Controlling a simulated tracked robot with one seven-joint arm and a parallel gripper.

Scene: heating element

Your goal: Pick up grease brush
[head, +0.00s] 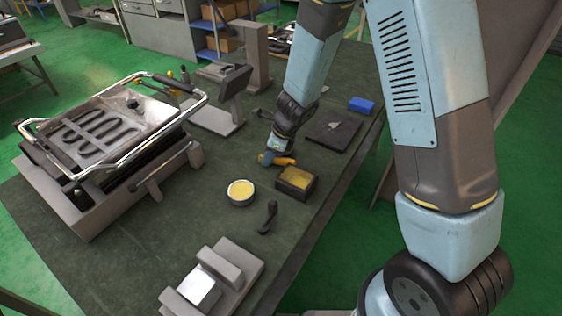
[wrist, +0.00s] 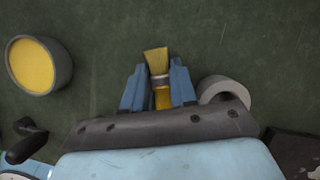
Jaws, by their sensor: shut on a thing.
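The grease brush shows in the wrist view, with pale yellow bristles (wrist: 156,61) and a yellow handle. Its handle lies between the two blue fingers of my gripper (wrist: 159,82), which is shut on it. The bristles stick out past the fingertips. The handle's rear end is hidden by the gripper body. In the head view my gripper (head: 272,158) is low over the dark green table top, with a yellow part of the brush (head: 285,161) beside it. I cannot tell whether the brush touches the table.
A round tin of yellow grease (head: 240,192) stands left of the dark box with yellow contents (head: 295,183). A black handled item (head: 268,217) and a grey fixture (head: 212,280) are nearer. The heating element (head: 100,135) sits left. A grey ring (wrist: 222,91) lies beside my gripper.

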